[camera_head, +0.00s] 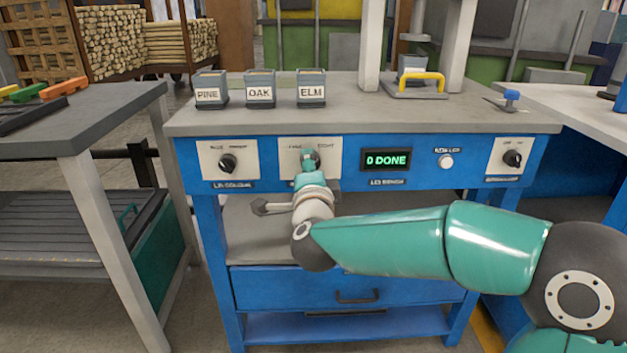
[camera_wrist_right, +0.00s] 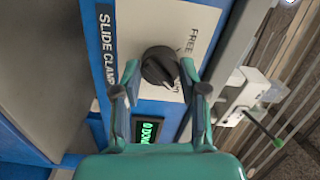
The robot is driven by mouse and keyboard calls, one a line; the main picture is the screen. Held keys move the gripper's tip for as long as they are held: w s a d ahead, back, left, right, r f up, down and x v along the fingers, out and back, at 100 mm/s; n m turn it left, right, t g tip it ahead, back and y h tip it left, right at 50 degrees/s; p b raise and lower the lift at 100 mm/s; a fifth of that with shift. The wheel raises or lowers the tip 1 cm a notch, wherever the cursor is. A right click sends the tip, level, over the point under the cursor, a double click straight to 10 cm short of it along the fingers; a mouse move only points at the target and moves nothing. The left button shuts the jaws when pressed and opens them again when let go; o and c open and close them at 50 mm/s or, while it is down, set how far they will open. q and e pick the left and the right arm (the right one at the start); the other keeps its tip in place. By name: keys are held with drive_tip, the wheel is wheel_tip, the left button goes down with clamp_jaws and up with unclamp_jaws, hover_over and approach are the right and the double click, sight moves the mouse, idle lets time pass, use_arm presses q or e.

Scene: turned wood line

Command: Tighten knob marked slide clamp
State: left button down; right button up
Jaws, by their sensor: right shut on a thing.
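The black slide clamp knob (camera_wrist_right: 160,67) sits on a white plate (camera_wrist_right: 190,22) marked FREE at one end of its scale. The word at the scale's other end is partly hidden in the wrist view. The blue strip beside it reads SLIDE CLAMP (camera_wrist_right: 106,50). My right gripper (camera_wrist_right: 159,72) has one finger on each side of the knob and is shut on it. In the head view my right gripper (camera_head: 310,160) is at the second panel from the left and hides most of the knob. My left gripper is not in view.
The bench front also has a left knob (camera_head: 228,163), a display (camera_head: 386,160) reading 0 DONE, a white button (camera_head: 446,161) and a right knob (camera_head: 512,158). Bins marked PINE (camera_head: 209,95), OAK (camera_head: 260,94) and ELM (camera_head: 311,93) stand on the bench top.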

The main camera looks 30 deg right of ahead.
drive_tip(key=shift+s+d+f+m+b, duration=0.1)
drive_tip(key=shift+f+m+b, duration=0.25)
drive_tip(key=shift+m, duration=0.25)
drive_tip(key=o, duration=1)
drive_tip(key=shift+d+r, duration=0.1)
drive_tip(key=shift+o, duration=0.7)
drive_tip(key=shift+r, duration=0.1)
drive_tip(key=shift+s+a, duration=0.1)
drive_tip(key=shift+a, duration=0.1)
drive_tip(key=v, duration=1.1)
drive_tip(key=shift+s+a, duration=0.25)
drive_tip(key=shift+s, duration=0.1)
